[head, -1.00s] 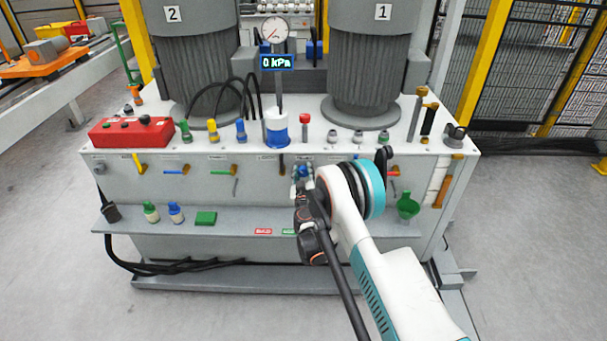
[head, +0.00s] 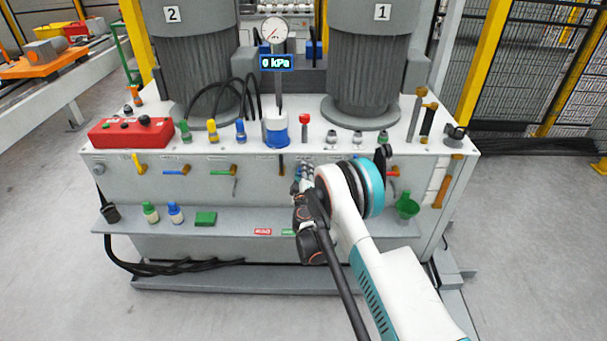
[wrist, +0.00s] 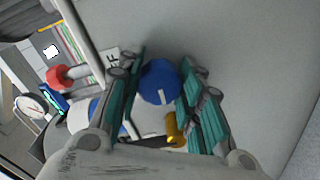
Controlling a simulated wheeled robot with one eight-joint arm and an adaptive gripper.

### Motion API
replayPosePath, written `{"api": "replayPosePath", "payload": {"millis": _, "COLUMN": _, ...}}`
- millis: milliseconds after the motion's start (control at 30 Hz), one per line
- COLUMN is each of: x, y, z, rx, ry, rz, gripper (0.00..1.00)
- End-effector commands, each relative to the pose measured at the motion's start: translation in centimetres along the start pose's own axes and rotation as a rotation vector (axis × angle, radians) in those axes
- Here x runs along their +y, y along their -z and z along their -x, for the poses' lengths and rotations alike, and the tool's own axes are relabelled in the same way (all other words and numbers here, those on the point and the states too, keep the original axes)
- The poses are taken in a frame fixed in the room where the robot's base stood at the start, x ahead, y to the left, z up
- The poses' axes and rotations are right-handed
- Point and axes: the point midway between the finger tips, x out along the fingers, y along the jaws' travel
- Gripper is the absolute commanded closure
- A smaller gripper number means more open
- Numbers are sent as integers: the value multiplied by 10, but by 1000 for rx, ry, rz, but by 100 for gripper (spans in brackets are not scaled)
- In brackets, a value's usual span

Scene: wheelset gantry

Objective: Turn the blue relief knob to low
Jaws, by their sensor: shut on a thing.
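The blue relief knob (wrist: 160,82) sits between the two teal-padded fingers of my gripper (wrist: 162,88) in the wrist view. The fingers are shut on its sides. A pale pointer mark shows on the lower part of the knob's face. The panel label beside it is mostly covered by a finger, so I cannot read the setting. In the head view my gripper (head: 301,181) is at the front panel (head: 262,180) of the grey cabinet, and my wrist hides most of the knob.
A dial gauge (head: 273,30) stands above a display (head: 277,63) reading 0 kPa. Several small valve levers line the panel on both sides. A shelf (head: 233,222) below holds bottles and a green block (head: 206,218).

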Motion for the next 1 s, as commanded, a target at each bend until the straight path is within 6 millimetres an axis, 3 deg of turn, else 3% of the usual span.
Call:
{"api": "replayPosePath", "payload": {"millis": 600, "x": -1, "y": 1, "z": 0, "rx": 1, "ry": 1, "rz": 44, "gripper": 90}}
{"api": "replayPosePath", "payload": {"millis": 633, "x": -1, "y": 1, "z": 0, "rx": 1, "ry": 1, "rz": 44, "gripper": 64}}
{"api": "replayPosePath", "payload": {"millis": 700, "x": -1, "y": 1, "z": 0, "rx": 1, "ry": 1, "rz": 44, "gripper": 48}}
{"api": "replayPosePath", "payload": {"millis": 1000, "x": 0, "y": 0, "z": 0, "rx": 0, "ry": 0, "rz": 43, "gripper": 45}}
